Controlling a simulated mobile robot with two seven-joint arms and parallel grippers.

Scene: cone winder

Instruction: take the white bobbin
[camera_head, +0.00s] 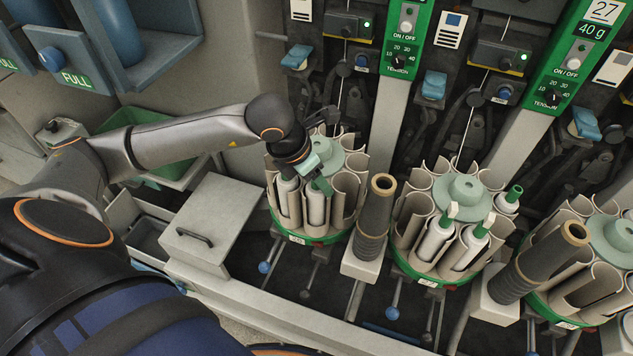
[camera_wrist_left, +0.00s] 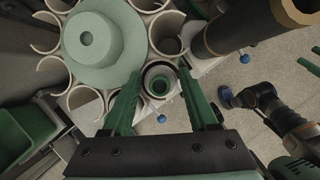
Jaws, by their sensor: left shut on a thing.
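The white bobbin (camera_wrist_left: 148,73), with a green core end, stands upright in a front pocket of the left round magazine (camera_head: 317,242). My left gripper (camera_head: 316,176) reaches down over that pocket. In the left wrist view my left gripper (camera_wrist_left: 158,82) has a green finger on each side of the bobbin's top and is shut on it. In the head view the gripper partly hides the bobbin's top. Two green fingers of my right gripper (camera_wrist_left: 309,60) show apart at the right edge of the left wrist view, with nothing seen between them.
Another bobbin (camera_head: 289,203) stands in the pocket to the left. A dark cone (camera_head: 374,220) stands close on the right. The middle magazine (camera_head: 461,188) holds several green-topped bobbins. A grey box with a handle (camera_head: 207,215) stands left of the left magazine.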

